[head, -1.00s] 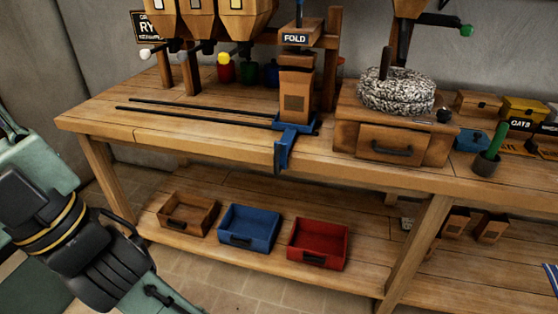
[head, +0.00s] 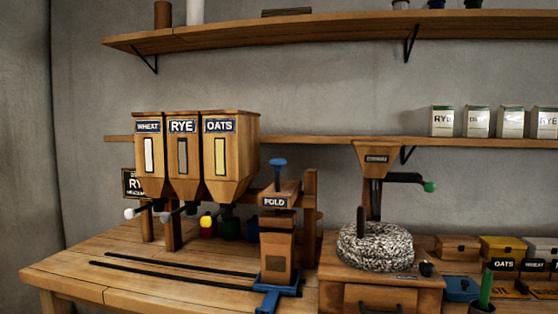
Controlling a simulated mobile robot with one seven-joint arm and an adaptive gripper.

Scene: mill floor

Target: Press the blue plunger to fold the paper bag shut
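The blue plunger (head: 278,172) stands raised on top of the wooden fold press, above its FOLD label (head: 275,202). The brown paper bag (head: 277,245) stands upright under the press head, on a blue carriage (head: 276,287) at the right end of two dark rails. The bag's top meets the underside of the press head, so I cannot tell whether it is folded. My gripper is not in this view.
Three hoppers marked WHEAT, RYE and OATS (head: 219,160) stand left of the press. A stone mill (head: 375,246) stands close on its right, with small boxes (head: 457,247) beyond. Shelves run above; the bench top at front left is clear.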

